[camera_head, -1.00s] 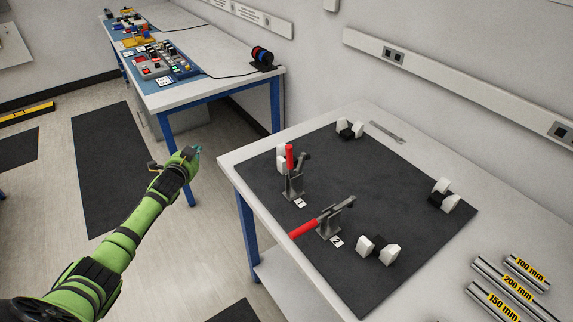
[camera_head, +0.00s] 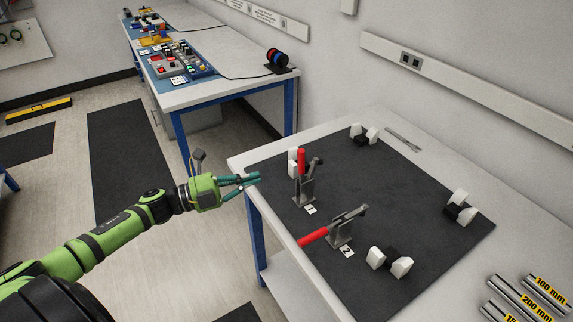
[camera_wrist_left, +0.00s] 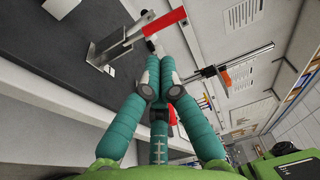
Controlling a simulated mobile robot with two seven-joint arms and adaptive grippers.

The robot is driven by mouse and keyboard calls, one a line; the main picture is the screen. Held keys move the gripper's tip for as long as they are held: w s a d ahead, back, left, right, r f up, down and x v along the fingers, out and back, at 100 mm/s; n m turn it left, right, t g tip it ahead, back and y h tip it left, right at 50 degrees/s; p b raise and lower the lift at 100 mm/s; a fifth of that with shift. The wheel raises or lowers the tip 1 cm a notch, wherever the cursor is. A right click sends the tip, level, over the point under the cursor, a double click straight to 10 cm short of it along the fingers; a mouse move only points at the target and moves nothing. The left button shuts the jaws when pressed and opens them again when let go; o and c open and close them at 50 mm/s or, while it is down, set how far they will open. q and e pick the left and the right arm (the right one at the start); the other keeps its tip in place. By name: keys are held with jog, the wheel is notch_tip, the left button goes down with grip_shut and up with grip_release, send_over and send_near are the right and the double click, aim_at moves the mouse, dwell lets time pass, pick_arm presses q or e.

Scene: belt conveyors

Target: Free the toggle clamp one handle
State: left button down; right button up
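Toggle clamp one (camera_head: 304,190) stands near the left edge of the dark mat, by label 1. Its red handle (camera_head: 301,162) points up. In the left wrist view, a clamp at upper left, with a white block beside it, looks like clamp one; its red handle (camera_wrist_left: 166,22) shows beyond the fingertips. My left gripper (camera_head: 249,184) has teal fingers, spread apart and empty. It is left of clamp one, by the bench's left edge, and not touching the handle. My right gripper is out of view.
A second clamp (camera_head: 340,232), with its red handle lying low towards the left, stands nearer by label 2. White and black blocks (camera_head: 390,262) sit around the mat (camera_head: 400,200). Metal bars (camera_head: 518,297) lie at lower right. The mat's middle is clear.

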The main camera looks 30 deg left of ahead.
aim_at(301, 164)
pick_arm(q)
jog(key=p+x, duration=0.3)
jog(key=x, duration=0.6)
jog(key=shift+w+d+r+b, duration=0.25)
jog(key=shift+w+b, duration=0.2)
jog(key=shift+w, duration=0.1)
